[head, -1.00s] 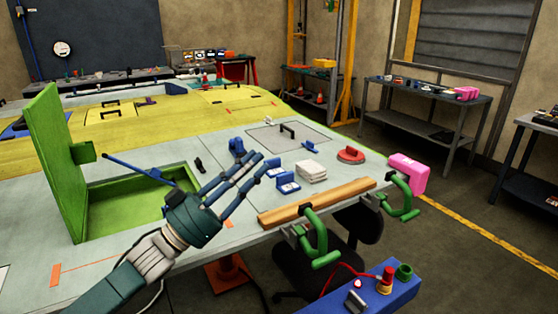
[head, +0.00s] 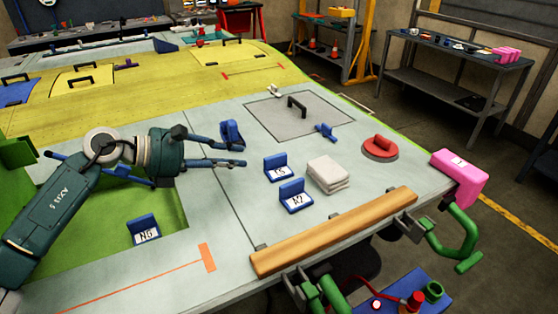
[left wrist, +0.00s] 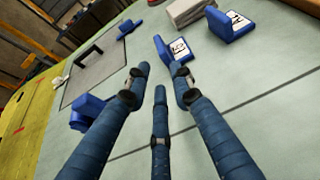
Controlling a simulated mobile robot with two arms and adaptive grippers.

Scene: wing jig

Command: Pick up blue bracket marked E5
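The blue bracket whose label seems to read E5 (head: 276,168) stands on the pale wing panel, right of my left gripper (head: 241,154). Its white label is partly legible. In the left wrist view this bracket (left wrist: 163,49) lies just beyond the fingertips (left wrist: 160,75), apart from them. My left gripper is open and empty, with its fingers extended. A bracket marked A7 (head: 294,197) stands just in front of E5 and shows in the left wrist view (left wrist: 232,28). My right gripper is not in view.
Another blue bracket (head: 231,133) stands close by the upper finger. A bracket marked N6 (head: 146,232) sits in the green recess. Folded cloths (head: 328,174), a red round handle (head: 380,147) and a wooden bar (head: 335,231) lie to the right and front.

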